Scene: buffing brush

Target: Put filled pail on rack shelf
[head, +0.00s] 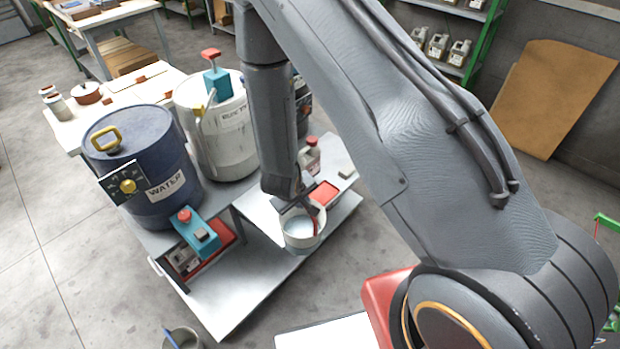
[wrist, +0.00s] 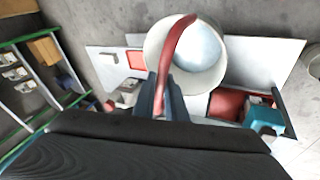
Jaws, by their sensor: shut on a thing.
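A white pail (head: 301,243) with a red handle holds pale liquid. In the wrist view the pail (wrist: 208,82) shows from above, its red handle (wrist: 172,48) arching over the rim. My gripper (head: 308,205) is shut on this handle; in the wrist view its dark fingers (wrist: 168,100) pinch the near part of it. The pail is over or at the low white platform; I cannot tell whether it touches. A green-framed rack (head: 470,68) with several white jugs on its shelf stands at the back right. It also shows at the left of the wrist view (wrist: 68,83).
A blue water drum (head: 135,185) and a white drum (head: 225,145) stand left of my arm. A teal dispenser (head: 196,232) with a red knob sits in front. A grey pail (head: 183,338) is on the floor. A brown board (head: 550,95) leans at right. Floor between is open.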

